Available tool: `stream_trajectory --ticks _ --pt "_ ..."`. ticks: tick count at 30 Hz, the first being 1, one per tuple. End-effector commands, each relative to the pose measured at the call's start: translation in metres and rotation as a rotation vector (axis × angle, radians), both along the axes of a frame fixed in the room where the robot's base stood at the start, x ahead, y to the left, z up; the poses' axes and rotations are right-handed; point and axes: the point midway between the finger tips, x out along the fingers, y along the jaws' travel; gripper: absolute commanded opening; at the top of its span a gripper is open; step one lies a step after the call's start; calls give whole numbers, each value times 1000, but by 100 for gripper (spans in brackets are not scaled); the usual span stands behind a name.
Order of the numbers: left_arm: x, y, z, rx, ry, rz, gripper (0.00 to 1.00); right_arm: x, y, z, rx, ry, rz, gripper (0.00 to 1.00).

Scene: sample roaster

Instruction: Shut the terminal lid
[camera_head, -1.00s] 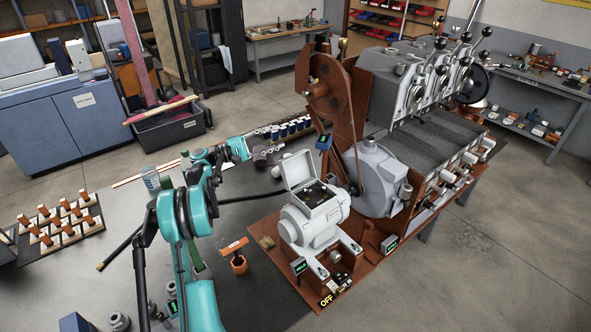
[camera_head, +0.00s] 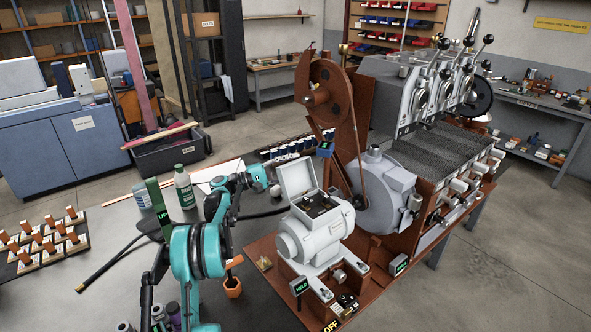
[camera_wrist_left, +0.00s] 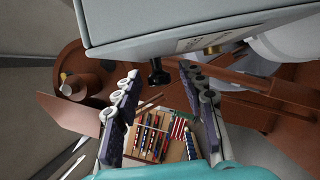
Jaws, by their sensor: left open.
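The grey motor (camera_head: 312,238) stands on the brown bench with its terminal box (camera_head: 324,210) on top. The terminal lid (camera_head: 297,176) stands open, raised on the far left side of the box, showing dark contents inside. My left gripper (camera_head: 275,189) is just left of the lid, low beside it; I cannot tell if it touches. A pale grey box-like part (camera_wrist_left: 190,28) with a label fills the top of that view, close to the fingertips. My right gripper is not in view.
The belt wheel (camera_head: 330,90) and grey blower housing (camera_head: 382,190) stand behind and right of the motor. A row of cups (camera_head: 287,147) is behind the gripper. Bottles (camera_head: 185,188) stand on the grey table to the left.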

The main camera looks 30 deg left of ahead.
Motion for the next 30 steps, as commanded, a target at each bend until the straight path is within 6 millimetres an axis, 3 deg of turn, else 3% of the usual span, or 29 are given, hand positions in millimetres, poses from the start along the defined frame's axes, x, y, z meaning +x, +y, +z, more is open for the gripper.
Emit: stream_trajectory --ticks 11,16,30 --pt "7 -7 2 1 -1 0 41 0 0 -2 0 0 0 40" --pt "7 -7 2 0 0 0 0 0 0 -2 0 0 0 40" --pt "5 -10 9 55 -23 0 0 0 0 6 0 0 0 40"
